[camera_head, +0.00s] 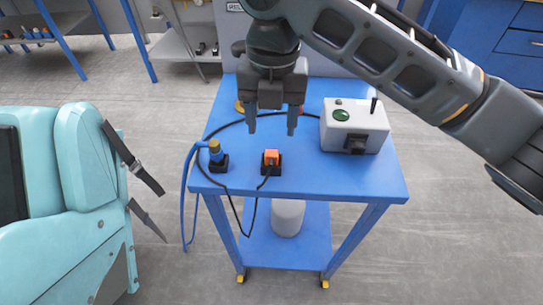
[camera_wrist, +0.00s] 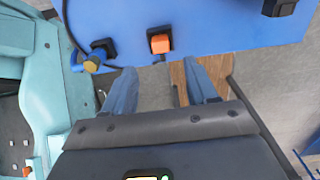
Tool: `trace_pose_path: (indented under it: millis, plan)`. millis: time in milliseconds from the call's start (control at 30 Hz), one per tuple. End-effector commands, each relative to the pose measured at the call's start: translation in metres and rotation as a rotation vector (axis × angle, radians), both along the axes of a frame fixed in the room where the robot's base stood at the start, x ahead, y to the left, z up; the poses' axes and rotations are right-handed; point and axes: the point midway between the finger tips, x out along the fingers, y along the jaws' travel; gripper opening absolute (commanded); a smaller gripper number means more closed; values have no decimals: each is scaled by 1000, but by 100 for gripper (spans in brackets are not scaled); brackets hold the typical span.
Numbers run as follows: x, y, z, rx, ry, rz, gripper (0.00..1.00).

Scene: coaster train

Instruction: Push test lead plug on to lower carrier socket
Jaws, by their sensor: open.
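An orange plug (camera_head: 271,157) sits upright in a black holder (camera_head: 268,169) near the front edge of the blue cart top, with a black cable at it. It also shows in the wrist view (camera_wrist: 160,43), just beyond my fingertips. I take it for the test lead plug. My gripper (camera_head: 271,131) points down with its fingers apart and empty, and appears above and behind the orange plug in the head view. In the wrist view my gripper (camera_wrist: 161,75) has nothing between its fingers. I cannot make out a lower carrier socket in either view.
A blue connector with a brass top (camera_head: 215,149) and blue hose stands left of the plug. A grey-white box (camera_head: 355,124) with a green button stands at the right. The cart top (camera_head: 330,178) is clear at front right. A turquoise seat (camera_head: 88,160) stands left.

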Motion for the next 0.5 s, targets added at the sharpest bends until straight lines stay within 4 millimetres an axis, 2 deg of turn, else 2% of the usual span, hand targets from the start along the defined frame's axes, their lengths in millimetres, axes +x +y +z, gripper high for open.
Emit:
trace_pose_path:
  millis: [367,500]
  plan:
    - [1,-2,-32,-16,3,7,57]
    - [-1,0,-52,-17,4,8,57]
